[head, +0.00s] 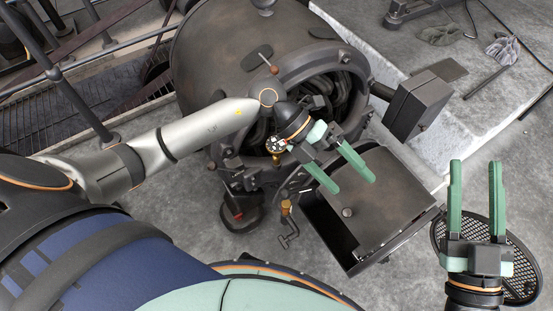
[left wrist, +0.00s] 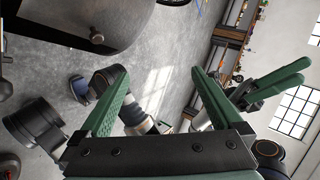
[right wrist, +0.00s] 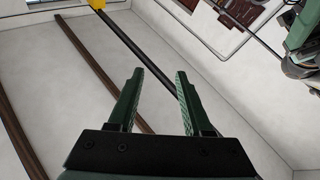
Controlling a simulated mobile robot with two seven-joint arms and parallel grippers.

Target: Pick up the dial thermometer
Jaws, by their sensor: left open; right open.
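I cannot make out a dial thermometer for certain in any view. My left gripper (head: 352,183) is open and empty in the head view, above the dark metal box (head: 378,215) in front of the big round machine (head: 215,60). It also shows open and empty in the left wrist view (left wrist: 160,72). My right gripper (head: 475,164) is open and empty at the lower right of the head view, its fingers toward the top. The right wrist view (right wrist: 158,72) shows nothing between its fingers. My left arm hides part of the machine's front.
The machine's round opening (head: 345,90) shows dark cables inside. A dark block (head: 418,105) juts out at its right. A small brass fitting with a crank (head: 287,210) stands left of the box. Grey cloth-like items (head: 440,35) lie on the pale ledge (head: 370,20). A railing (head: 75,98) runs at left.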

